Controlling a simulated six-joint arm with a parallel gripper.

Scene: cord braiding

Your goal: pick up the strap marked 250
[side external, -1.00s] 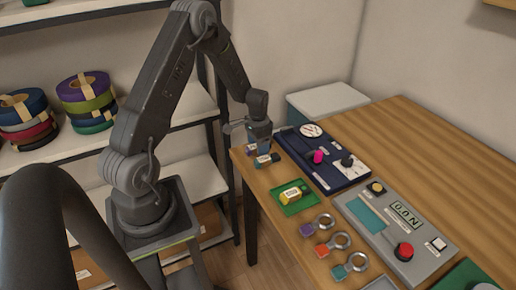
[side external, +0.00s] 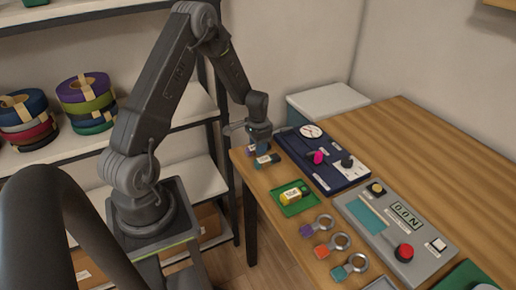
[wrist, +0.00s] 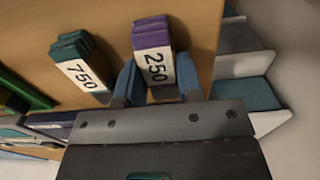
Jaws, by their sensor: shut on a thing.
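The strap marked 250 (wrist: 152,66) is a purple folded bundle with a white label, seen in the wrist view between my gripper's two blue fingers. My gripper (wrist: 158,84) is shut on it at the label. In the side view my gripper (side external: 259,144) points down at the table's far left corner, and the purple strap (side external: 251,154) shows only in part beneath it. I cannot tell whether the strap touches the table. A teal strap marked 750 (wrist: 80,66) lies just beside it, apart from the fingers.
A dark blue panel (side external: 325,172) with a dial and knobs lies close to the right of my gripper. A green tray (side external: 283,207) with a yellow-labelled strap, several ring tags (side external: 323,222) and a grey control box (side external: 380,243) lie nearer. The table's back right is clear.

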